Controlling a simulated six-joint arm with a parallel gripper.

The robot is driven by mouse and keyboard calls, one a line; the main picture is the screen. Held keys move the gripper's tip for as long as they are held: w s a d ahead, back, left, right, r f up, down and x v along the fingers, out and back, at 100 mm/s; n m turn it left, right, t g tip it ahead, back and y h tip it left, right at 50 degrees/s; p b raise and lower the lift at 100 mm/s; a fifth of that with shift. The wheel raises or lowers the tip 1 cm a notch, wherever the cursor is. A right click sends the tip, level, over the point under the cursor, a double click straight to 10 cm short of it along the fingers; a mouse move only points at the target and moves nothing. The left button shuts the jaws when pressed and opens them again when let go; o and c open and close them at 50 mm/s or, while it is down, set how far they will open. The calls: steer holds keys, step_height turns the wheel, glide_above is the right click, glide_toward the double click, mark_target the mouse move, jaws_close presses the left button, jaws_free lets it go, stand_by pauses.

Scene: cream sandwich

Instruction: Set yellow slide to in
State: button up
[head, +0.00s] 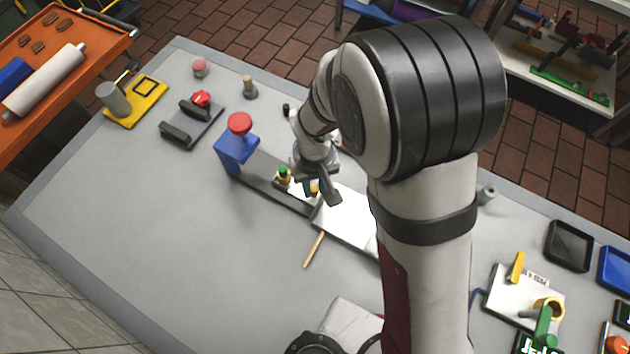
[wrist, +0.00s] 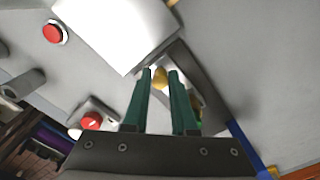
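A yellow knob (head: 314,189), seemingly the yellow slide, sits on the long dark rail (head: 270,189) near a white plate (head: 347,214). My gripper (head: 327,192) is lowered over it and partly hides it. In the wrist view the yellow knob (wrist: 160,78) shows between the tips of my two green fingers (wrist: 161,72). The fingers stand apart, with the knob filling most of the gap; I cannot tell whether they touch it. The slide's track and any in or out marking are hidden or too small to read.
A green-topped knob (head: 283,175) stands just left of my gripper. A blue block with a red knob (head: 237,146) rises at the rail's left end. A wooden stick (head: 314,249) juts from the near side. The table's left front (head: 130,220) is clear.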

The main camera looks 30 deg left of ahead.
jaws_close()
stand_by(1.0)
